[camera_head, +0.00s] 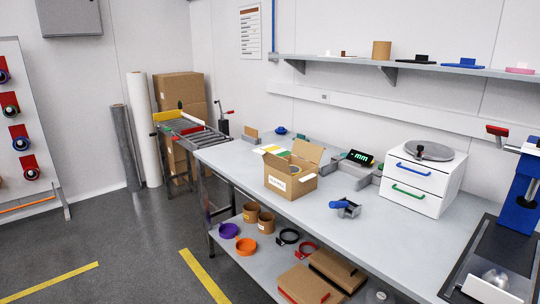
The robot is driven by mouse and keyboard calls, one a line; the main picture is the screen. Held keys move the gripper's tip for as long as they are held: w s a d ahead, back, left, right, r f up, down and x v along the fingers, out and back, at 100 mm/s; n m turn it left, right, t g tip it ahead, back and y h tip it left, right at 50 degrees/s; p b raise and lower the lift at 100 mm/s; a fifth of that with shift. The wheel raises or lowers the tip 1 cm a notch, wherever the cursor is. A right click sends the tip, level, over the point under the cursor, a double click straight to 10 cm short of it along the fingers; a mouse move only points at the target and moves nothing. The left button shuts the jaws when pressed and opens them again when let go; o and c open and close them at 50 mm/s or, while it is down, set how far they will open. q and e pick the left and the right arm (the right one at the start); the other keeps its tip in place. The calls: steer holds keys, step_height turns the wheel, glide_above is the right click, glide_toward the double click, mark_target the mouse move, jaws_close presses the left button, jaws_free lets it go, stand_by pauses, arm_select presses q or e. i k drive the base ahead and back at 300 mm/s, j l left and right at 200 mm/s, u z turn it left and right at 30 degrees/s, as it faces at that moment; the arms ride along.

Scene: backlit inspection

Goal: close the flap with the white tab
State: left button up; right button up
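A small brown cardboard box (282,184) stands on the grey workbench (345,225), left of the middle. Its top is open and its flaps stick up and outward. The right flap (308,151) stands raised. At the left-back edge there are white, yellow and green patches (274,151). The white patch there may be the white tab, but it is too small to be sure. A white label with dark print (307,178) is on the box's side. The box's inside is mostly hidden. Neither of my grippers shows in the head view.
A blue-handled tape dispenser (347,208) stands right of the box, and a grey device with a green display (357,160) is behind it. A white drawer unit (420,182) and a blue press (522,195) are farther right. The bench in front of the drawers is clear.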

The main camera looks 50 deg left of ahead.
mark_target(282, 164)
steer(key=j+u, duration=0.2)
steer(key=j, duration=0.3)
steer(key=j+u, duration=0.15)
steer(key=j, duration=0.3)
steer(key=i+j+u, duration=0.2)
steer(key=j, duration=0.3)
steer(key=j+u, duration=0.2)
steer(key=j, duration=0.25)
steer(key=i+j+u, duration=0.15)
steer(key=j, duration=0.3)
